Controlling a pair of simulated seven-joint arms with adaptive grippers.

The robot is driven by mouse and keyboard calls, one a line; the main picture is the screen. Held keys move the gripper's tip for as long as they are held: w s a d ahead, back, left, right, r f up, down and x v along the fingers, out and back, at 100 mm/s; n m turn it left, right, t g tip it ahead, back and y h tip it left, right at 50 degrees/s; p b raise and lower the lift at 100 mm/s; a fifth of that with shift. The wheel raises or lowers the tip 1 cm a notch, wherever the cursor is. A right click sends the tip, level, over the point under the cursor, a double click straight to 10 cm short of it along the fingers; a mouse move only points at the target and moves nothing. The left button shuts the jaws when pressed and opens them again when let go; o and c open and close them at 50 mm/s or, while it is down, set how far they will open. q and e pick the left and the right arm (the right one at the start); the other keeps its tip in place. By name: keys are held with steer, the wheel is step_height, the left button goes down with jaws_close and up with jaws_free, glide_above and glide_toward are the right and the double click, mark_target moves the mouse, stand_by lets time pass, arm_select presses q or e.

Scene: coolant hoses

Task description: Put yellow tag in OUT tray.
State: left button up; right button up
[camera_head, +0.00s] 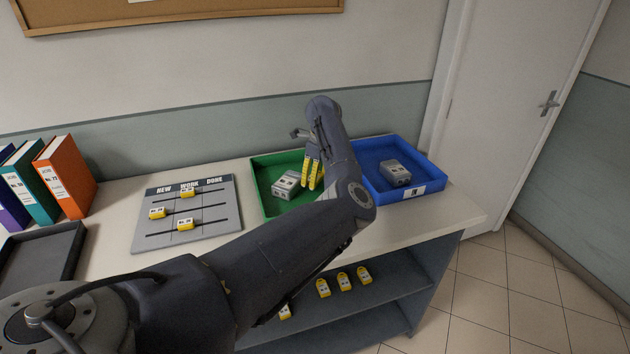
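Several small yellow tags with white labels are in view. Some sit on the grey NEW, WORK, DONE board (217,234), one of them a yellow tag (157,213) at its left. My arm hides the green tray's front. The blue tray (432,172) has a front label too small to read. My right gripper is out of view.
Another grey box (396,173) sits in the blue tray. Ring binders (66,172) and a dark empty tray (36,258) stand at the left of the table (455,212). A wall is close behind. My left arm crosses the table's front and hides part of the shelf (375,322).

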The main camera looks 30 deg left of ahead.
mark_target(319, 178)
arm_select(q)
steer(key=shift+f, duration=0.75)
steer(key=shift+f, duration=0.1)
steer(key=o, duration=1)
step_height(319, 178, up, 12)
steer(key=d, duration=0.1)
steer(key=shift+d, duration=0.2)
steer(key=shift+w, duration=0.1)
